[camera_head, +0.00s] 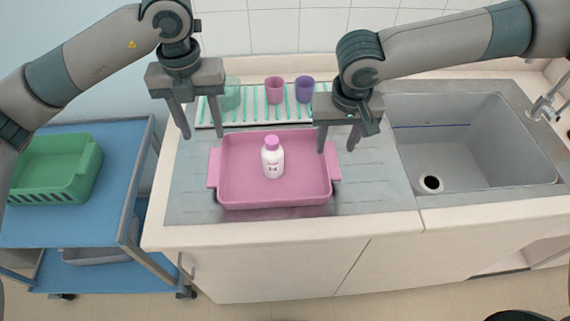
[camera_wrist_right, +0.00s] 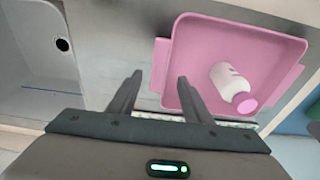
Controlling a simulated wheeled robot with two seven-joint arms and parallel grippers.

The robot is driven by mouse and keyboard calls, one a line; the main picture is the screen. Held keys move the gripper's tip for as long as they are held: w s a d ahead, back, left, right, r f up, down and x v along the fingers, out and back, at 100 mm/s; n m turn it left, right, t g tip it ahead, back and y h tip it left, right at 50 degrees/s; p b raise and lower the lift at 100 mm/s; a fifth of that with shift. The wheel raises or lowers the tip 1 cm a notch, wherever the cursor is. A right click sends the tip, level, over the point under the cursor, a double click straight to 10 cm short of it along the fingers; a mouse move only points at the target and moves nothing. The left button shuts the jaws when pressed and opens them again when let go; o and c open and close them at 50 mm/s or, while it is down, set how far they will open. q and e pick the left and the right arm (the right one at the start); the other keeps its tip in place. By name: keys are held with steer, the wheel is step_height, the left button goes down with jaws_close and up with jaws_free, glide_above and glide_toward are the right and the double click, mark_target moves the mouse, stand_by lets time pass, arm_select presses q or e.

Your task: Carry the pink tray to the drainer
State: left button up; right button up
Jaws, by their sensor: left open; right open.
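The pink tray (camera_head: 235,193) sits on the grey steel drainboard beside the sink, with a tab handle at each side. A white bottle with a pink cap (camera_head: 272,160) stands inside it. The tray (camera_wrist_right: 190,60) and the bottle (camera_wrist_right: 230,82) also show in the right wrist view. My left gripper (camera_head: 202,132) is open and empty, above the tray's left back side. My right gripper (camera_head: 337,146) is open and empty, above the tray's right back side; its fingers (camera_wrist_right: 155,95) show beside the tray's handle in the wrist view. Neither gripper visibly touches the tray.
Behind the tray lies a white-and-green ribbed rack (camera_head: 255,115) with a green cup (camera_head: 230,95), a pink cup (camera_head: 274,90) and a purple cup (camera_head: 305,89). A sink (camera_head: 460,145) is at right. A blue cart (camera_head: 95,205) with a green basket (camera_head: 55,168) stands at left.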

step_height(320, 180, up, 6)
steer(key=shift+s, duration=0.45)
stand_by(0.4)
